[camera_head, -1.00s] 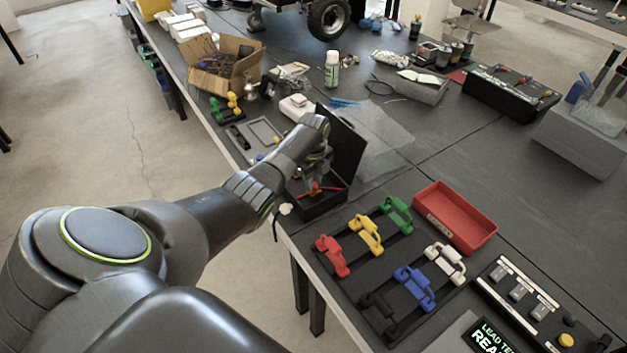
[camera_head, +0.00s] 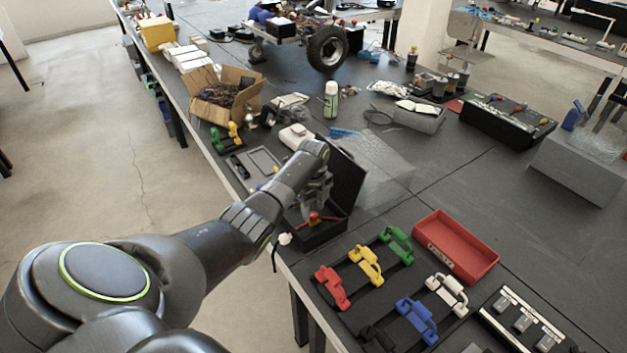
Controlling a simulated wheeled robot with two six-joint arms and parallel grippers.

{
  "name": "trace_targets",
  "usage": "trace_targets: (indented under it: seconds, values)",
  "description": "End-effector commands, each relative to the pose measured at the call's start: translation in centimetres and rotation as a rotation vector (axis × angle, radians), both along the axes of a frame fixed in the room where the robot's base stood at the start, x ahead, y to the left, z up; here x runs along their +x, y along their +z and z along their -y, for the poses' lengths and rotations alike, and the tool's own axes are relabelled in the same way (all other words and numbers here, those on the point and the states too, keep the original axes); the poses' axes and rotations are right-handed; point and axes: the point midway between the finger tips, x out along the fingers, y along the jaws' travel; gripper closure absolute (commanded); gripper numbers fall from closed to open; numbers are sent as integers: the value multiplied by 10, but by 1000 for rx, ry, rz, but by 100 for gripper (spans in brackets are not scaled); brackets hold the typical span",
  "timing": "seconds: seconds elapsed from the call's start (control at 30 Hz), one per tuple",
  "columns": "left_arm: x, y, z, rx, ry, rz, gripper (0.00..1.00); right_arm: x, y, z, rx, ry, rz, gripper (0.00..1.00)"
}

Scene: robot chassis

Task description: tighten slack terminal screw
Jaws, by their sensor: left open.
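My left gripper (camera_head: 318,196) hangs over an open black case (camera_head: 347,165) near the table's left edge. It is open, with its fingers pointing down. A red-handled tool (camera_head: 315,218) lies in the case just below the fingers; I cannot tell whether they touch it. The wheeled chassis (camera_head: 285,30) stands at the far end of the table, with its near wheel (camera_head: 327,47) and some wiring in view. Its terminal screw is too small to make out. My right gripper is not in view.
Coloured handled clamps (camera_head: 364,265) sit on a rack at the near edge, beside a red bin (camera_head: 455,247). A cardboard box (camera_head: 226,95), a spray can (camera_head: 331,99) and a black control box (camera_head: 507,121) stand farther back.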

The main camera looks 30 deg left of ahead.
Motion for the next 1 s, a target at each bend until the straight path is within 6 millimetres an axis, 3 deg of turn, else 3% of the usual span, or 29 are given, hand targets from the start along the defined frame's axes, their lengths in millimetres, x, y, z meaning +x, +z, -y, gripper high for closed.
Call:
trace_targets:
  seconds: [0.63,0.8,1.0]
  values:
    - [1,140,0,2,-2,4,55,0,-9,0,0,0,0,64]
    - [0,156,0,2,-1,2,55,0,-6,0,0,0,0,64]
    - [0,159,0,1,-1,0,55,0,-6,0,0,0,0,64]
